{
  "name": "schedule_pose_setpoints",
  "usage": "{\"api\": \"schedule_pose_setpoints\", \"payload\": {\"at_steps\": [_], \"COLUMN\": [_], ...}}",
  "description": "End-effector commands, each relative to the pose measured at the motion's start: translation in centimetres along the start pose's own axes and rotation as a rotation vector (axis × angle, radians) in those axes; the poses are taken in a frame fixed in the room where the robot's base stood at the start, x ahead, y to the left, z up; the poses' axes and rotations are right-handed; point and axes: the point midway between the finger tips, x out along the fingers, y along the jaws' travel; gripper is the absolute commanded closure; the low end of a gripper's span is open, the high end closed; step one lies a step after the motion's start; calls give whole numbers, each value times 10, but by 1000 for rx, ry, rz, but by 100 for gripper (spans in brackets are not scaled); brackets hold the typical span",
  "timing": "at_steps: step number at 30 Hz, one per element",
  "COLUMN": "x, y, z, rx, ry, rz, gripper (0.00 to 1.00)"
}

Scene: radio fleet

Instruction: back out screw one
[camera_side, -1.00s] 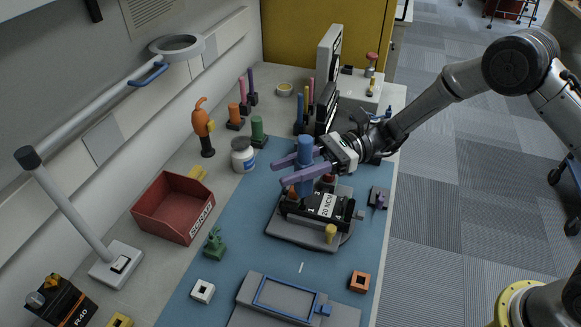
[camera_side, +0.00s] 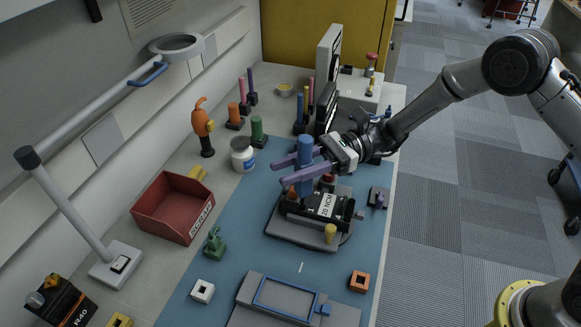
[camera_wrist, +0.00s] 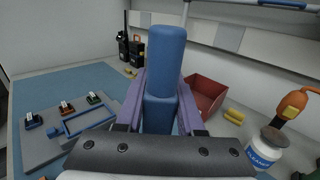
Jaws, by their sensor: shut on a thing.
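My gripper (camera_side: 304,168) has purple fingers and is shut on a blue-handled screwdriver (camera_side: 305,150). In the wrist view the screwdriver handle (camera_wrist: 162,75) fills the middle, between the purple fingers. The driver's tip and the screw heads are hidden behind the fingers and the radio's parts, so I cannot tell whether the tip sits in a screw.
A red bin labelled SCRAP (camera_side: 175,207) and a white bottle (camera_side: 242,155) stand left of the fixture. A grey tray with a blue frame (camera_side: 285,297) lies in front. Green and orange tool holders (camera_side: 258,132) stand behind. A lamp (camera_side: 110,262) is at far left.

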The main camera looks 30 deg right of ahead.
Motion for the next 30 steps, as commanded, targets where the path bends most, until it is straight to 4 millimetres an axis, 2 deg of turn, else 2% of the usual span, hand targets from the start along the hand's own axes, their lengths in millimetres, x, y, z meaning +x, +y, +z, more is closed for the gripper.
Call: {"api": "schedule_pose_setpoints", "payload": {"at_steps": [30], "x": [0], "y": [0], "z": [-10], "rx": [2], "ry": [3], "rz": [-1], "gripper": [100]}}
